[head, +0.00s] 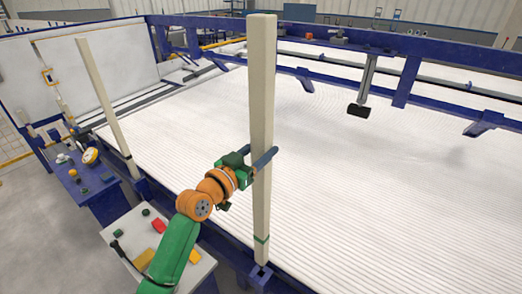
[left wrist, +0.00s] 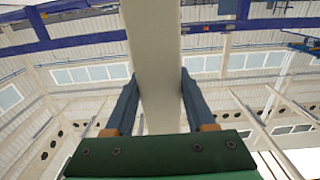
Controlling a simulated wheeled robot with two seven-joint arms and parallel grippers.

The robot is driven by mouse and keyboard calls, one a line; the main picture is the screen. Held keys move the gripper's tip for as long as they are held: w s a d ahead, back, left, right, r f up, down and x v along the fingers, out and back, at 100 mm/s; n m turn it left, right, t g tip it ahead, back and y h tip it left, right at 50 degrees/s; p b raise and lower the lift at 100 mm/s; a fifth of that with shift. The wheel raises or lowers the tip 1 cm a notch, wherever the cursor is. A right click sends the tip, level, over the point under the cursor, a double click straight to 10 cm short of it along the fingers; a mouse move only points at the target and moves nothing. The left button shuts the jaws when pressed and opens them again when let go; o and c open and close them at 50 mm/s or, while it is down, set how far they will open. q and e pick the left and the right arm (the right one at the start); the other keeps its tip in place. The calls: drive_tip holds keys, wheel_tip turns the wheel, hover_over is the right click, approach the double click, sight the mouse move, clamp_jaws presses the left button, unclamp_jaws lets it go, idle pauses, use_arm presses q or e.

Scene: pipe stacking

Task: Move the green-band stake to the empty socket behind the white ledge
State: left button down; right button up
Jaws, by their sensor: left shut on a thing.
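The green-band stake (head: 262,110) is a tall pale beam, near upright in the head view, with a green band (head: 261,239) close to its lower end. My left gripper (head: 262,163) is shut on it around mid-height. In the left wrist view the stake (left wrist: 153,60) passes between the two fingers (left wrist: 155,100). The stake's lower end is at a blue socket (head: 258,275) on the near rail; I cannot tell whether it is inside or just above. My right gripper is not in view.
Another pale stake (head: 108,110) stands tilted at the left by the blue rail. A white ribbed bed (head: 340,150) fills the middle. A white table (head: 195,275) with coloured blocks lies under my left arm. A blue bench (head: 100,205) holds small items.

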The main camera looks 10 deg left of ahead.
sight(257, 113)
use_arm(q)
wheel_tip(257, 113, up, 5)
drive_tip(key=p, duration=0.3)
drive_tip(key=shift+s+r, duration=0.1)
drive_tip(key=shift+r, duration=2.75)
